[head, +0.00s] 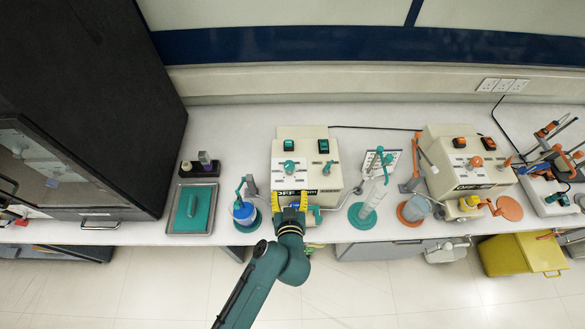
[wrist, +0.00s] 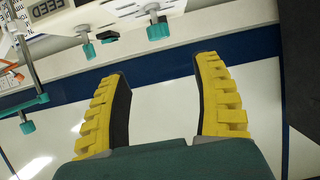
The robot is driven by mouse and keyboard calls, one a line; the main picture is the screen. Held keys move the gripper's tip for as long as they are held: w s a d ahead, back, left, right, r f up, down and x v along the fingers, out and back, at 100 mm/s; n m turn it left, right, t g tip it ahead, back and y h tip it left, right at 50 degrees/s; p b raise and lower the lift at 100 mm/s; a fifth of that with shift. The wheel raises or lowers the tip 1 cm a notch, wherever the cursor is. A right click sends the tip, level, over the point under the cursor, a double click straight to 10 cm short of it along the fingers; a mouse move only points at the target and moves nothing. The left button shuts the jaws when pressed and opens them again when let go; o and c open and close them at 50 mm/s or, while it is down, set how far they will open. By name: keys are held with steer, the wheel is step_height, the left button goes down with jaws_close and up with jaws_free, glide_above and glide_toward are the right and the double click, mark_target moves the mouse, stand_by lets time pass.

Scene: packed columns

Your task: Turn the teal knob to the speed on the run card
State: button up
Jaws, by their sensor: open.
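A cream pump unit (head: 275,182) with teal fittings stands mid-bench. A round teal knob (head: 289,167) sits on its sloped panel between two printed scales; its pointer is too small to read. The panel also has two teal switches and a teal lever (head: 327,167). The dark display reads OFF and is partly covered. A white printed card (head: 388,161) stands to the right behind a teal stand; its text is unreadable. My gripper (head: 290,201) is open and empty, in front of the unit, nearer than the knob. The wrist view shows its yellow fingers (wrist: 163,66) apart, with teal fittings (wrist: 157,29) above.
A similar cream unit (head: 437,180) with orange fittings stands to the right. A blue-filled beaker (head: 244,214) and a grey tray (head: 174,213) are left of my gripper. A graduated cylinder (head: 370,203) stands on the right. A dark cabinet (head: 95,100) borders the left.

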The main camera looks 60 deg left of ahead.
mark_target(289, 169)
steer(key=x, duration=1.5)
steer(key=shift+w+a+f, duration=0.15)
steer(key=shift+w+a, duration=0.05)
steer(key=shift+a, duration=0.05)
steer(key=shift+d, duration=0.1)
steer(key=c, duration=1.2)
